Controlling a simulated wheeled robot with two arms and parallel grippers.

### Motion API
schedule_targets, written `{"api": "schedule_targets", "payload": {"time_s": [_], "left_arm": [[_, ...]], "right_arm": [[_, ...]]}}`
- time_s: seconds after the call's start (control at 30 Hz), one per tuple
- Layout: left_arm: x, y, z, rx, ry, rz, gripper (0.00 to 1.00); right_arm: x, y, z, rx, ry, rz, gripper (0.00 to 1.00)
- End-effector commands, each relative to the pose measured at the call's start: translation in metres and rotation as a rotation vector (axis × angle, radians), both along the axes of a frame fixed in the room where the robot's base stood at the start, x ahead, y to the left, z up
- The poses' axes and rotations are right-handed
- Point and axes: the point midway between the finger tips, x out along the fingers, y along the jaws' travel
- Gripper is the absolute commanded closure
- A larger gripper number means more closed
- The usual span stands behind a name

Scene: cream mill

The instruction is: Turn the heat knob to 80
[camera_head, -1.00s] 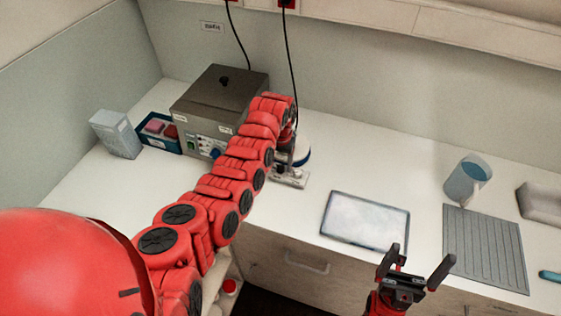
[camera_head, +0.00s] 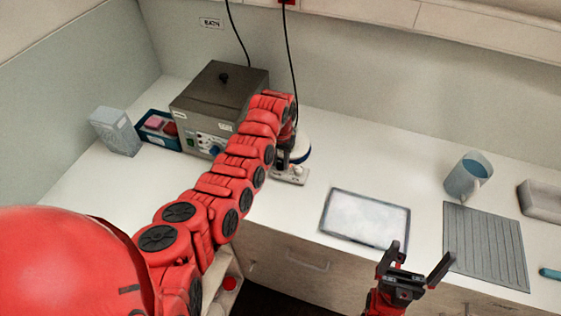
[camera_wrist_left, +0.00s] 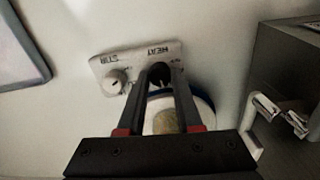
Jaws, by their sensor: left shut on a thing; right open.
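The hotplate stirrer has a white control panel (camera_wrist_left: 125,62) with the labels HEAT and STIR in the left wrist view. The dark heat knob (camera_wrist_left: 158,74) is between the fingertips of my left gripper (camera_wrist_left: 157,78), which is shut on it. The fingers cover most of the knob and its scale, so the setting cannot be read. The pale stir knob (camera_wrist_left: 114,83) sits beside it. In the head view the stirrer (camera_head: 293,175) is at the end of my left arm, partly hidden. My right gripper (camera_head: 420,260) is open and empty near the counter's front edge.
A grey water bath (camera_head: 215,100) stands behind my left arm, with a blue rack (camera_head: 158,131) and a pale box (camera_head: 115,131) to its left.

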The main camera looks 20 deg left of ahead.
Motion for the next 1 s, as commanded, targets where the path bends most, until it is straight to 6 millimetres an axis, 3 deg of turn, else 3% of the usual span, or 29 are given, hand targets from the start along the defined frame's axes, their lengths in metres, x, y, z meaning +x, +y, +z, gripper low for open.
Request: {"api": "schedule_targets", "payload": {"time_s": [0.2, 0.5, 0.53, 0.67, 1.0], "left_arm": [[0.0007, -0.0003, -0.0012, 0.000, -0.002, -0.173, 1.00], [0.0004, -0.0002, 0.0003, 0.000, -0.001, -0.187, 1.00], [0.0004, -0.0003, 0.0003, 0.000, -0.001, -0.187, 0.61], [0.0004, -0.0001, 0.0003, 0.000, -0.001, -0.186, 0.38], [0.0006, -0.0001, 0.0012, 0.000, -0.002, -0.185, 0.36]], "right_arm": [[0.0000, -0.0001, -0.0134, 0.000, 0.000, 0.000, 0.00], [0.0000, 0.0000, -0.0123, 0.000, 0.000, 0.000, 0.00], [0.0000, 0.0000, -0.0123, 0.000, 0.000, 0.000, 0.00], [0.0000, 0.0000, -0.0123, 0.000, 0.000, 0.000, 0.00], [0.0000, 0.0000, -0.0137, 0.000, 0.000, 0.000, 0.00]]}}
